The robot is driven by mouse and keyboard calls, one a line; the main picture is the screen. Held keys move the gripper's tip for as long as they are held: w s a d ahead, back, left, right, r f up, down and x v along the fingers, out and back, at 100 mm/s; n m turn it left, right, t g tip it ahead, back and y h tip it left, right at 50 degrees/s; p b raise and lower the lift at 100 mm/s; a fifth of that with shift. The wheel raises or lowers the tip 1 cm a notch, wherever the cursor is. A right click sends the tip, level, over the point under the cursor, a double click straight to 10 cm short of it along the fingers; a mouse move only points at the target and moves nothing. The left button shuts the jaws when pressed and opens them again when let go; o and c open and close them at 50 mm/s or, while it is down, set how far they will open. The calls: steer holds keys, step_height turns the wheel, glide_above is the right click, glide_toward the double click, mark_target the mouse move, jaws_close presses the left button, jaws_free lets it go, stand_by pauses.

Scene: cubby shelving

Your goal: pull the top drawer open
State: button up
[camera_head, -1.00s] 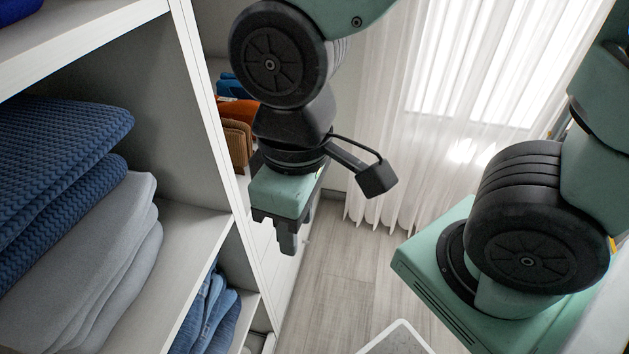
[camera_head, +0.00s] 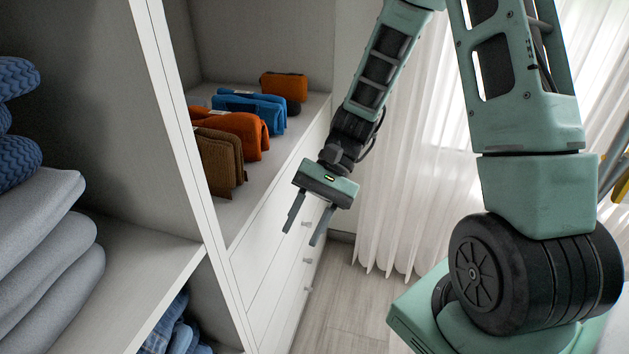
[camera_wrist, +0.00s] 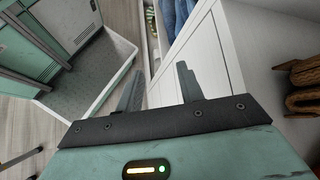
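The white top drawer (camera_head: 262,238) is the uppermost front below the sock shelf in the head view, and it looks shut. A small handle (camera_head: 307,223) shows between my gripper's fingers in the picture; I cannot tell for sure that it is the top drawer's. My gripper (camera_head: 303,235) is open and empty, fingers pointing down in front of the drawer fronts, with no clear contact. In the wrist view my gripper (camera_wrist: 159,88) has its two fingers apart, with a white front (camera_wrist: 207,65) beside the right finger.
Lower handles (camera_head: 307,261) sit below on the same unit. Folded brown and orange items (camera_head: 222,157) lie on the shelf above. A white upright panel (camera_head: 180,140) stands left of the drawers. The wooden floor (camera_head: 345,295) in front is clear; a curtain (camera_head: 395,210) hangs behind.

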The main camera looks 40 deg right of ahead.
steer(key=w+d+f+m+t, duration=0.25)
steer(key=d+m+t, duration=0.35)
steer(key=d, duration=0.3)
steer(key=w+d+f+m+t+y, duration=0.1)
steer(key=d+f+m+t, duration=0.2)
steer(key=d+m+t, duration=0.4)
steer(key=w+d+f+m+t, duration=0.25)
steer(key=d+m+t, duration=0.25)
steer(key=d, duration=0.5)
steer(key=b+x, duration=0.2)
steer(key=x, duration=1.4)
steer(key=shift+a+f+b, duration=0.2)
steer(key=shift+a+b, duration=0.1)
steer(key=shift+s, duration=0.1)
jaws_close()
